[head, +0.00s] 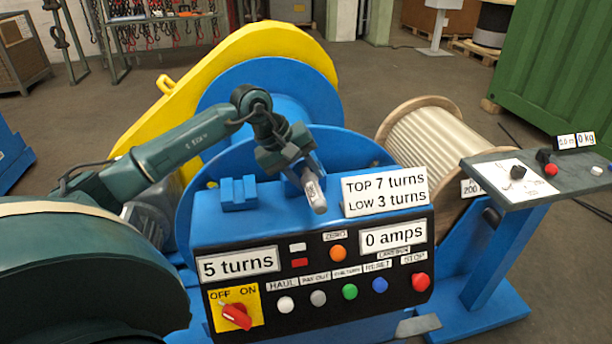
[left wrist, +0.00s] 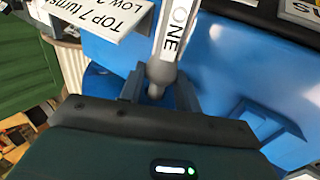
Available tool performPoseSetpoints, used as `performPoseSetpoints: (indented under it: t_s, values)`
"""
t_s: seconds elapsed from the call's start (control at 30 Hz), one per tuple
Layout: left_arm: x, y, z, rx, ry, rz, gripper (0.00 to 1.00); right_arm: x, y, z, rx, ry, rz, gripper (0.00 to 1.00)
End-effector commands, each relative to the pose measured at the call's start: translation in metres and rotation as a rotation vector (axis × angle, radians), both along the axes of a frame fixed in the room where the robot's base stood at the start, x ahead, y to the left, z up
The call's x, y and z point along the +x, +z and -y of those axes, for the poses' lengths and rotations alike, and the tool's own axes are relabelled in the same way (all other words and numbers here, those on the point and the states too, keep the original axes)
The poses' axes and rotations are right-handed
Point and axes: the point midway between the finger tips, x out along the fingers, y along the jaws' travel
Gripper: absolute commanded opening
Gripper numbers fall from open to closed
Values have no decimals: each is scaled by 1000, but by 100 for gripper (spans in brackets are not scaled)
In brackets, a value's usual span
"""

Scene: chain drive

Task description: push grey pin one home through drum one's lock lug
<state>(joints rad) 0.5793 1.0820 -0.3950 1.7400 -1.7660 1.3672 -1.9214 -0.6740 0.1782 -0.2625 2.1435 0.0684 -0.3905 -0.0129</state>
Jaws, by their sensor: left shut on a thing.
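The grey pin (head: 314,194), a metal rod with a rounded end, is held by my left gripper (head: 302,174) above the blue top of the control console. In the left wrist view the pin (left wrist: 168,65) shows a white label reading "ONE" and sits between the fingers of my left gripper (left wrist: 160,90). The gripper is shut on it. A blue notched block (head: 238,193) stands on the console top, left of the pin and apart from it; I cannot tell whether it is the lock lug. Drum one's lug is not clearly seen. My right gripper is not in view.
The console panel (head: 320,300) has buttons and a red switch. A "TOP 7 turns" sign (head: 385,191) stands just right of the pin. Blue drum flanges (head: 270,85) and a yellow guard (head: 225,60) rise behind. A rope reel (head: 435,140) and a side pedestal (head: 540,180) are at right.

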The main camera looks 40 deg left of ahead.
Motion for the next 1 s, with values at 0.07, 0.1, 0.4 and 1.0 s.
performPoseSetpoints:
  t_s: [0.07, 0.1, 0.4, 1.0]
  values:
    - [2, 1, -2, -1, 1, 4, 0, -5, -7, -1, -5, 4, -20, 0]
    - [3, 1, -2, -1, 1, 4, 0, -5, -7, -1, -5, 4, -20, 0]
    - [8, 2, -8, 0, 1, 5, 0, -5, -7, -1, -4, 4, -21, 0]
    - [11, 0, -13, 1, 4, 2, 58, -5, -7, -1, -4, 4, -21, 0]
